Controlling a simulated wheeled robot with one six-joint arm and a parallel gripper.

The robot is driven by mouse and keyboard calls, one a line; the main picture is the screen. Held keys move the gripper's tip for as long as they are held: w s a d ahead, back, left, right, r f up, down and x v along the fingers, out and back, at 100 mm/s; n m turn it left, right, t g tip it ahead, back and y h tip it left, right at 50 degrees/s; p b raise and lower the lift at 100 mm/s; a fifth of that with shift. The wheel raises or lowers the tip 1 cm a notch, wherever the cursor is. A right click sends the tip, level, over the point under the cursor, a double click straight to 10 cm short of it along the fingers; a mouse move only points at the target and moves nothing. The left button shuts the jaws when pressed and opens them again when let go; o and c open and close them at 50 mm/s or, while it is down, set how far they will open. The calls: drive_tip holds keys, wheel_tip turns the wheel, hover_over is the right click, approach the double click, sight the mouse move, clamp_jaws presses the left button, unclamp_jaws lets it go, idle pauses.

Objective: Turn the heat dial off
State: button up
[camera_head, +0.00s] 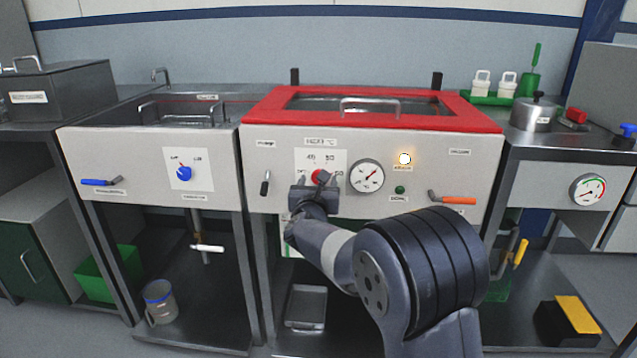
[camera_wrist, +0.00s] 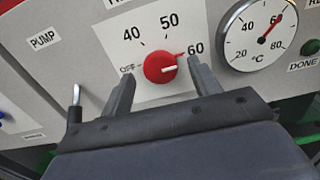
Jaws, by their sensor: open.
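The heat dial is a round red knob on a white scale plate, seen in the wrist view (camera_wrist: 160,67) and partly in the head view (camera_head: 318,176). The plate reads OFF, 40, 50 and 60. One finger is on each side of the knob, with gaps showing. I cannot tell how deep the fingertips reach.
A pump lever (camera_head: 265,183) is to the left.

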drive_tip(key=shift+w, duration=0.4)
drive_tip(key=c, duration=1)
